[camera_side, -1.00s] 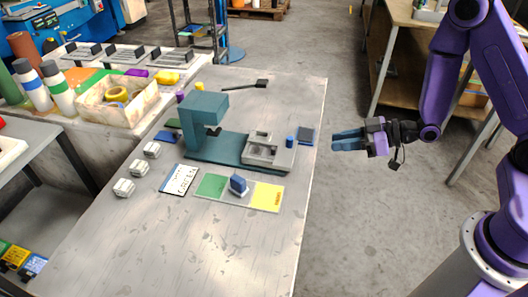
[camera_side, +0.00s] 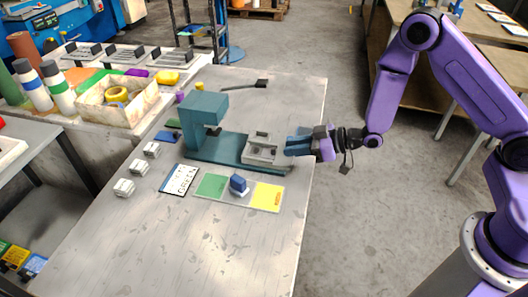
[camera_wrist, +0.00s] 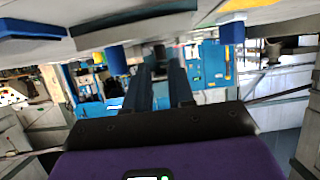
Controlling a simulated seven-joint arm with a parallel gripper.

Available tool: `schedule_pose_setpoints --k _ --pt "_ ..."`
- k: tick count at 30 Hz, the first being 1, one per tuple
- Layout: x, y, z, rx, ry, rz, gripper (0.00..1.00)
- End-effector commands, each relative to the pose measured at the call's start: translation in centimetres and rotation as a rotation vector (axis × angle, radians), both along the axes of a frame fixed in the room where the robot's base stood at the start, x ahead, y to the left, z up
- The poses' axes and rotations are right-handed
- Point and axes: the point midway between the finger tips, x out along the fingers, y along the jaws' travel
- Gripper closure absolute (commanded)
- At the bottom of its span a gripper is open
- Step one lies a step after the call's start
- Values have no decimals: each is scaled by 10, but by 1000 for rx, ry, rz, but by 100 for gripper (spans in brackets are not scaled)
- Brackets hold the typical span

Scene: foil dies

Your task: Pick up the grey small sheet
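My gripper (camera_side: 290,146) reaches over the right edge of the table, its blue fingers pointing left beside the grey die block (camera_side: 262,148) of the teal press. In the wrist view my gripper (camera_wrist: 160,62) has its two fingers apart, with no held sheet visible between them. No sheet is plainly grey in the side view. A small slate-coloured sheet lay at the table's right edge earlier; my gripper now covers most or all of that spot. In the wrist view a dark blue slab (camera_wrist: 30,28) shows at the upper left; I cannot tell if it is that sheet.
The teal press (camera_side: 200,125) stands left of my gripper. In front lie a green and yellow strip (camera_side: 212,186) with a blue stamp-like piece (camera_side: 238,184) on it, and a white card (camera_side: 180,179). The front of the table is clear.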

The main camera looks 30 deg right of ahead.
Motion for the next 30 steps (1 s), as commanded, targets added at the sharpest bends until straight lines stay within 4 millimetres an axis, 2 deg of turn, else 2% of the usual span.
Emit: schedule_pose_setpoints --k 3,9,19,20,21,22,30 --pt "11 13 -2 1 -4 3 77" --pt "26 28 -10 0 0 1 77" --pt "29 31 -12 0 0 1 77" --pt "29 31 -12 0 0 1 83" --pt "29 31 -12 0 0 1 96" --pt "29 31 -12 0 0 1 100" --pt "29 31 -11 1 0 1 100"
